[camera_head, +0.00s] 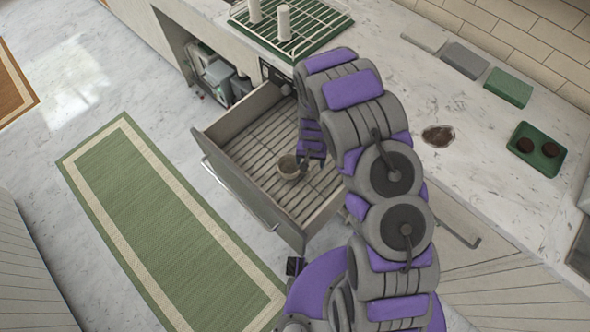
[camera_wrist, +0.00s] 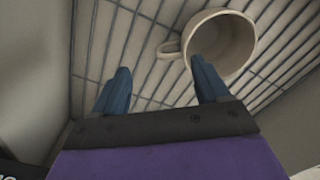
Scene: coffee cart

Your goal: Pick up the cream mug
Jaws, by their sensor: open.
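The cream mug (camera_head: 288,168) stands in an open drawer (camera_head: 232,135) with a slatted bottom. In the wrist view the mug (camera_wrist: 226,42) is at the upper right, its open top facing the camera and its handle (camera_wrist: 169,48) pointing left. My gripper (camera_wrist: 160,80) is open and empty, its two dark fingers spread apart. The handle lies ahead of the gap between the fingers, and the right finger overlaps the mug's near edge in the picture. I cannot tell whether it touches. In the head view my gripper (camera_head: 306,165) hangs over the drawer beside the mug, partly hidden by my arm.
Apart from the mug, the visible drawer floor is clear. The drawer walls stand around it. A rack (camera_head: 300,28) stands at the top. A green rug (camera_head: 165,210) lies left.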

